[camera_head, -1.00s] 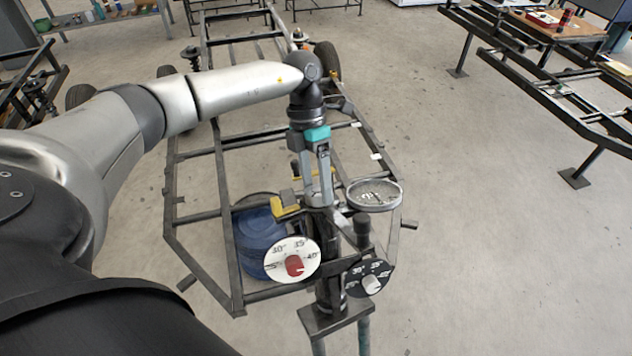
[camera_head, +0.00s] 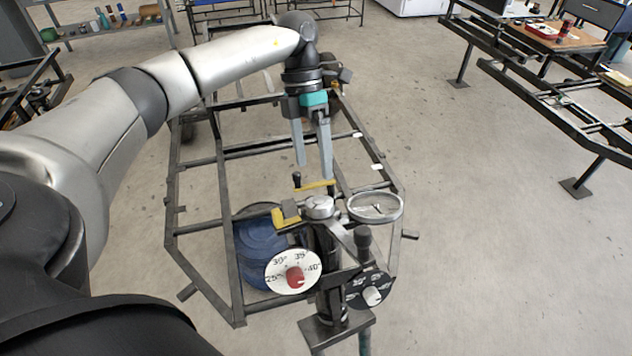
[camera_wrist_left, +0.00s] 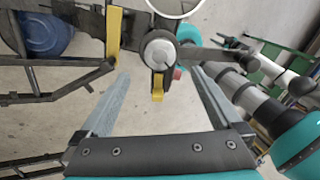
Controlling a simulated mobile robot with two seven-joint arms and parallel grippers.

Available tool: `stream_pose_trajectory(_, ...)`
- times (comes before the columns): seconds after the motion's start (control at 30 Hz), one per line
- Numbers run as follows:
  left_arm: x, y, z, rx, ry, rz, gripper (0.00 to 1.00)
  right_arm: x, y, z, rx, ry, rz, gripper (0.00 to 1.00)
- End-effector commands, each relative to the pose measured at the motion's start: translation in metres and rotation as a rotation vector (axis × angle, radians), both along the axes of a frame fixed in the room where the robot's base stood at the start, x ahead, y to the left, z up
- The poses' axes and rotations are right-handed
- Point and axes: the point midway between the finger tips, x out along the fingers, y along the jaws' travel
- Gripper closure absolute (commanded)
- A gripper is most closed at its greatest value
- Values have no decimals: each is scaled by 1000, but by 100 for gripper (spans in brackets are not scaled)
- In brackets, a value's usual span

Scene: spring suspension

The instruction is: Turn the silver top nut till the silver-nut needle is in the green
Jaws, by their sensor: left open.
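The silver top nut (camera_head: 319,206) sits on top of the dark upright strut. In the wrist view the nut (camera_wrist_left: 158,52) shows from above, beyond and between the fingertips. My left gripper (camera_head: 313,174) is open and empty, pointing down just above the nut and apart from it. Its two fingers (camera_wrist_left: 160,74) show spread in the wrist view.
Yellow parts (camera_head: 287,217) flank the nut. A blue drum (camera_head: 258,240) stands left. A dark frame (camera_head: 222,226) surrounds the strut.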

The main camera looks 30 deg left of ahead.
Motion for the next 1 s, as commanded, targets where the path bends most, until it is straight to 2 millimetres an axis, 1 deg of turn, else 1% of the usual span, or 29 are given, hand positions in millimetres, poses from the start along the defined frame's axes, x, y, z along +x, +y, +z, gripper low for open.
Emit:
stream_pose_trajectory(0.03,5,3,13,-1,-4,3,1,0,0,2,0,0,0,50)
stream_pose_trajectory(0.1,8,8,27,0,-4,1,1,0,0,3,0,0,0,50)
stream_pose_trajectory(0.2,12,13,43,-1,-2,0,1,0,0,4,0,0,0,50)
stream_pose_trajectory(0.33,16,18,57,0,0,0,1,0,0,5,0,0,0,50)
stream_pose_trajectory(0.5,17,20,63,0,1,0,1,0,0,5,0,0,0,50)
stream_pose_trajectory(1.0,17,20,63,0,1,-2,1,0,0,5,0,0,0,50)
